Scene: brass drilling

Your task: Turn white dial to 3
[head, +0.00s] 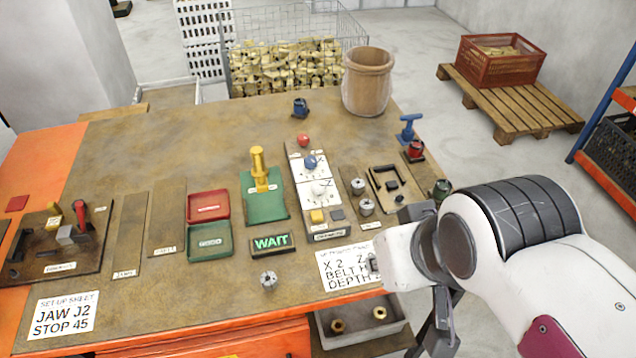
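The white dial (319,188) sits on a white scale plate (313,201) in the narrow control panel at the middle right of the bench. It is just in front of a blue dial (310,162). The dial's pointer and numbers are too small to read. My white wrist is to the right of the panel and nearer the camera, apart from the dial. Dark parts that look like my gripper (440,325) show below the wrist at the bench's right front edge. Its fingertips cannot be made out, and nothing is seen held in it.
A red knob (303,140) stands behind the dials, and a yellow button (317,216) in front. A wooden bucket (367,82) stands at the back.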

